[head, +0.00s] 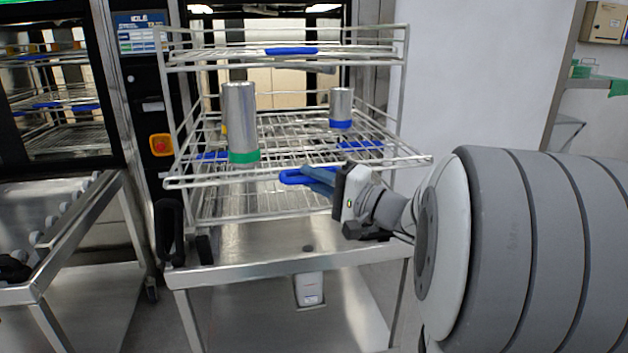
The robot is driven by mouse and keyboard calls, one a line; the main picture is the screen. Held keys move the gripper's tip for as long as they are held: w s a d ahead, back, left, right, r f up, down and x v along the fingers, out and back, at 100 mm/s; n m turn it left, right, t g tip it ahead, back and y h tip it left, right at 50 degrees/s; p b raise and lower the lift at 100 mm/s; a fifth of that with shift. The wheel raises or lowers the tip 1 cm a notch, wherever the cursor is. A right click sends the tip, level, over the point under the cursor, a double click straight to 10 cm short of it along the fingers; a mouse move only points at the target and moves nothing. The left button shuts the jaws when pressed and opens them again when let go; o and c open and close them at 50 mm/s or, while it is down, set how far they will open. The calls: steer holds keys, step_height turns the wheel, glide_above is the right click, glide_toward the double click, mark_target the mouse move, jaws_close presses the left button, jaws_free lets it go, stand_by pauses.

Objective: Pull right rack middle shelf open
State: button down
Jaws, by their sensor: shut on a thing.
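The right rack (405,70) is a wire rack with several levels on a steel cart in front of a washer opening. Its middle shelf (230,178) has a front bar with a blue handle (292,177). The shelf's front sticks out past the top shelf (225,57). My gripper (318,178) is at the blue handle, shut on it; the fingertips partly hide its right end. A tall metal cylinder with a green base band (240,115) and a shorter one with a blue band (341,104) stand upright on the middle shelf.
The cart top (285,265) lies below the rack. Another steel cart (75,235) stands at the left before a second washer opening with racks. A control panel (141,32) and red emergency button (161,145) are between them. A plain wall is at right.

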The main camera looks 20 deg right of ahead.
steer(key=shift+s+a+f+b, duration=0.1)
steer(key=shift+s+a+b, duration=0.15)
steer(key=shift+s, duration=0.65)
steer(key=shift+s+a+b, duration=0.1)
steer(key=shift+s+b, duration=0.15)
steer(key=shift+s, duration=0.6)
steer(key=c, duration=1.4)
jaws_free()
steer(key=shift+w, duration=0.1)
steer(key=shift+d, duration=0.15)
steer(key=r+v, duration=0.1)
steer(key=v, duration=0.6)
steer(key=shift+s+f, duration=0.3)
steer(key=shift+f, duration=0.2)
